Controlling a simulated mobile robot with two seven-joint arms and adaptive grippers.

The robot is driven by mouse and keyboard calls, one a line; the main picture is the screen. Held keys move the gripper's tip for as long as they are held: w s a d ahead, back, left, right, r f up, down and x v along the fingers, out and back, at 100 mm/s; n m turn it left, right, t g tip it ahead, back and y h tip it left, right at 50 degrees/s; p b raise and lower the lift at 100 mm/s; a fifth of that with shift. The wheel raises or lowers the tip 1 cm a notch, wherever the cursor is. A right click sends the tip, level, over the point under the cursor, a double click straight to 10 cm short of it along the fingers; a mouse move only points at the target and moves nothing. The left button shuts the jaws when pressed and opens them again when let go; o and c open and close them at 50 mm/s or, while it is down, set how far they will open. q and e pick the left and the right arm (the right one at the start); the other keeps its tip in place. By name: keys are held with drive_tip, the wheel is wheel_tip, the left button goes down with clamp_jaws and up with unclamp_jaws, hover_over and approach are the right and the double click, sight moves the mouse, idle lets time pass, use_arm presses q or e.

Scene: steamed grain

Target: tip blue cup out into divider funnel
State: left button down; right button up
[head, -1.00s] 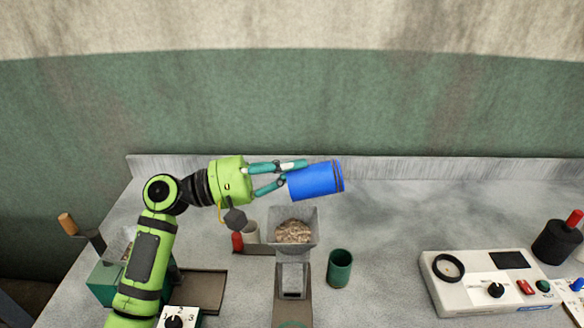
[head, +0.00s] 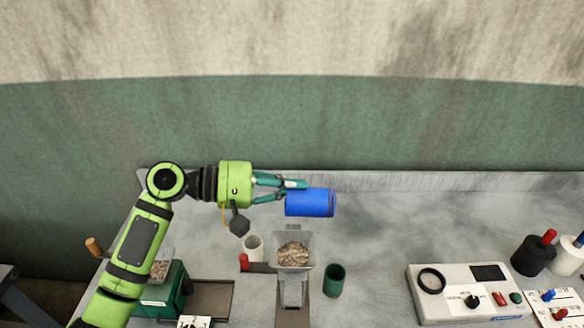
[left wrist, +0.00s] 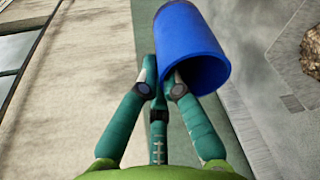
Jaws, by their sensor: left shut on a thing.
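The blue cup (head: 310,203) lies on its side in the air in the head view, above and behind the divider funnel. My left gripper (head: 296,190) is shut on the blue cup. In the left wrist view the blue cup (left wrist: 186,45) sits between the fingers; its inside is too dark to tell what it holds. The divider funnel (head: 311,262) is a grey square hopper on the bench with brown grain (head: 294,254) in it. The grain also shows at the right edge of the left wrist view (left wrist: 311,53). My right gripper is not in view.
A green cup (head: 333,281) stands right of the funnel and a white cup (head: 253,248) left of it. A green box (head: 165,297) with a clear grain tray stands at the left. A grey-white instrument (head: 455,298) and dark pot (head: 531,257) are at the right.

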use_arm(q)
drive_tip(key=shift+r+y+p, duration=0.5)
drive_tip(key=shift+r+p, duration=0.05)
drive_tip(key=shift+f+y+b, duration=0.25)
drive_tip(key=shift+y+b, duration=0.3)
drive_tip(key=shift+y, duration=0.05)
drive_tip(key=shift+g+y, duration=0.3)
drive_tip(key=shift+y, duration=0.2)
drive_tip(key=shift+w+r+m+y, duration=0.1)
drive_tip(key=shift+r+m+y, duration=0.2)
drive_tip(key=shift+y, duration=0.6)
drive_tip(key=y, duration=0.2)
drive_tip(key=shift+r+y, duration=0.15)
drive_tip(key=shift+y, duration=0.15)
drive_tip(key=shift+d+y, duration=0.1)
drive_tip(key=shift+y, duration=1.1)
drive_tip(key=y, duration=0.1)
drive_tip(key=r+y, duration=0.1)
drive_tip(key=y, duration=0.1)
drive_tip(key=shift+m+g+y, duration=0.3)
drive_tip(key=shift+a+y, duration=0.2)
drive_tip(key=shift+y, duration=0.6)
drive_tip(key=shift+d+y, duration=0.3)
drive_tip(key=shift+y, duration=0.6)
drive_tip(key=shift+a, duration=0.35)
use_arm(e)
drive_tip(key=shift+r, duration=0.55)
